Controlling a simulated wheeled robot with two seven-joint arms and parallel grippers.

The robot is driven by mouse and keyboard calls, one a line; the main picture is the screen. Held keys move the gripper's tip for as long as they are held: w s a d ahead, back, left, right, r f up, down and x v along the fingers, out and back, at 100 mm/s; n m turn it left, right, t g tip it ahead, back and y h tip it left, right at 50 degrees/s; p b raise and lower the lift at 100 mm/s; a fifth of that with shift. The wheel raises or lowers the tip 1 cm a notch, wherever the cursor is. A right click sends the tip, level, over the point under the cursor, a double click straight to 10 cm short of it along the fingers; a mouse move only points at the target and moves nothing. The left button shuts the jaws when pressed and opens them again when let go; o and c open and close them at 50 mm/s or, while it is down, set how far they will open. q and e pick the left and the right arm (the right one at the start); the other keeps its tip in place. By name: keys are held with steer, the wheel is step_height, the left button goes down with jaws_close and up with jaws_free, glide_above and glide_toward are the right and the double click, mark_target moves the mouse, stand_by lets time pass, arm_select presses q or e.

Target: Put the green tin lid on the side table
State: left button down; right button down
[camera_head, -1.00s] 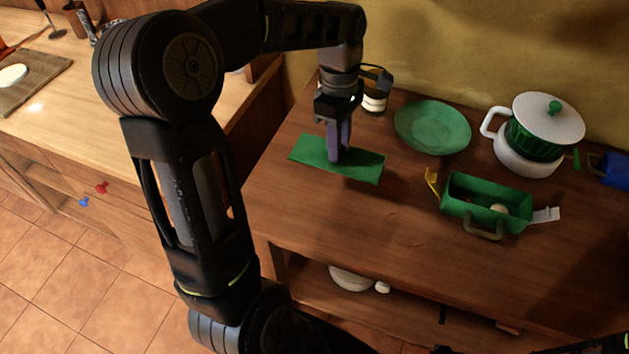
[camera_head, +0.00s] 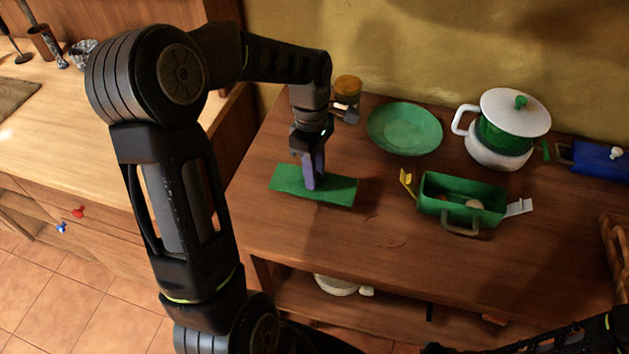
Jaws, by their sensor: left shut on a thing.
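The green tin lid (camera_head: 340,190) is a flat green rectangle over the left part of the brown wooden table (camera_head: 380,240), taken as the side table. It looks level and low; I cannot tell whether it touches the wood. My left gripper (camera_head: 314,184) points down from above and is shut on the lid near its middle. The open green tin (camera_head: 432,187) stands to the right on the same table, with a pale round thing inside and a handle in front. My right gripper is not in view; only part of my right arm shows at the bottom right.
A green plate (camera_head: 404,128) and a jar with an amber lid (camera_head: 347,86) stand behind. A white and green pot (camera_head: 505,130) and a blue object (camera_head: 600,160) are at the back right. The table in front of the lid is clear. A counter (camera_head: 60,130) stands left.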

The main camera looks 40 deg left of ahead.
arm_select(q)
steer(key=shift+f+p, duration=0.3)
steer(key=shift+f, duration=1.55)
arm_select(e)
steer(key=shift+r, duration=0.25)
arm_select(q)
steer(key=c, duration=1.2)
jaws_free()
steer(key=shift+o, duration=0.2)
steer(key=shift+r, duration=0.1)
step_height(320, 180, up, 12)
steer(key=w+a+b, duration=0.1)
steer(key=shift+w+a+b, duration=0.25)
steer(key=shift+a+b, duration=0.05)
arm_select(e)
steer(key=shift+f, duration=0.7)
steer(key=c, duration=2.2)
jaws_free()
